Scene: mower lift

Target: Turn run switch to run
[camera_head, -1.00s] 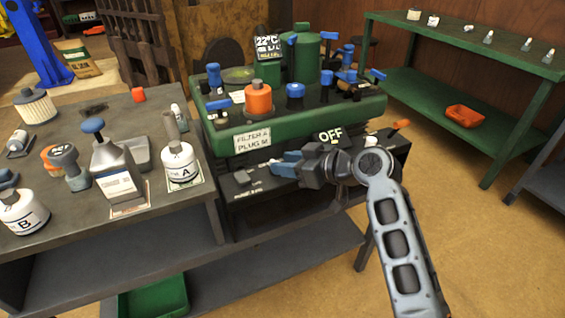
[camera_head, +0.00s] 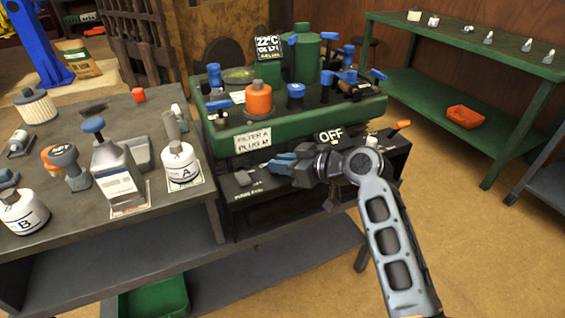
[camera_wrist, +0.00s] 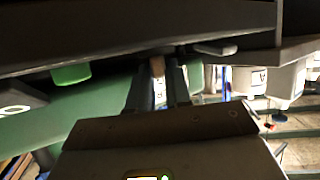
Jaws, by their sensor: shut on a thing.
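The dark control panel (camera_head: 230,190) sits under the front edge of the green machine (camera_head: 220,142). A sign above it reads OFF (camera_head: 330,136). My gripper (camera_head: 270,163) reaches in from the right at the panel's front, its blue fingers pointing left. In the wrist view, the two fingers (camera_wrist: 160,84) are close together around a small brownish piece (camera_wrist: 158,66) at their tips, which I take to be the run switch. The fingers hide most of it in the head view. A small grey knob (camera_head: 243,178) shows on the panel left of the fingertips.
The grey bench (camera_head: 80,225) on the left holds bottle A (camera_head: 181,163), bottle B (camera_head: 22,212) and a grey jug (camera_head: 118,180). An orange-tipped lever (camera_head: 400,125) is right of the OFF sign. A green shelf (camera_head: 430,85) stands at back right. The floor on the right is clear.

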